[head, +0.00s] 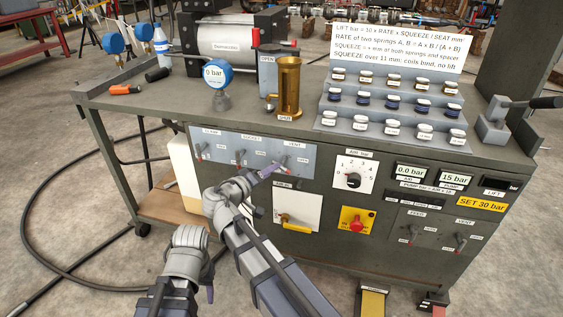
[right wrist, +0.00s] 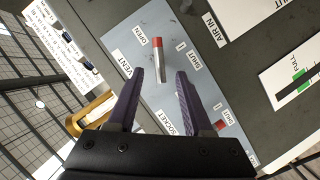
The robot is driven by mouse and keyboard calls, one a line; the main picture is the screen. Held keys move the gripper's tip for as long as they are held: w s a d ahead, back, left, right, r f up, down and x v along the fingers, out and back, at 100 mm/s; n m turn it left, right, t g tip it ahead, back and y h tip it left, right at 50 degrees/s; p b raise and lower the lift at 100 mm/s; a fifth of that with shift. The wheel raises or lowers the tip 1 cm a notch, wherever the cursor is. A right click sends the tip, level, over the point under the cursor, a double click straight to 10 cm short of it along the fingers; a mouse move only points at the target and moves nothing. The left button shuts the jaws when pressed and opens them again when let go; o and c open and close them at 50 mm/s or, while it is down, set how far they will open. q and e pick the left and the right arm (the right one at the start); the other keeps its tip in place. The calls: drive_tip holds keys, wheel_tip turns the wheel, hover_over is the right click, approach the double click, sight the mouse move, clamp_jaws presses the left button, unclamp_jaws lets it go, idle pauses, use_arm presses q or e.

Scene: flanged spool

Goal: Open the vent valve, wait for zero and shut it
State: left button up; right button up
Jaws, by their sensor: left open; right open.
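The vent valve is a lever (right wrist: 159,62) with a red tip beside VENT, OPEN and SHUT labels in the right wrist view. It is at the right end of the grey valve panel (head: 220,150) in the head view. My right gripper (right wrist: 160,78) is open. Its purple fingers appear either side of the lever, with gaps; depth is unclear. In the head view this gripper (head: 268,171) is close to the panel. My left gripper (head: 209,293) is low at the left, away from the panel, open and empty. The blue gauge (head: 216,73) reads 0 bar.
A bench (head: 135,104) carries a brass cup (head: 288,86), a grey block and a stepped jar rack (head: 390,110). Another VENT switch (head: 461,242) sits lower right.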

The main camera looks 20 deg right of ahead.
sight(282, 163)
drive_tip(key=b+x, duration=0.1)
drive_tip(key=x, duration=0.6)
drive_tip(key=shift+w+d+b, duration=0.1)
drive_tip(key=shift+d+b, duration=0.05)
drive_tip(key=shift+b, duration=0.15)
drive_tip(key=shift+c, duration=0.2)
clamp_jaws()
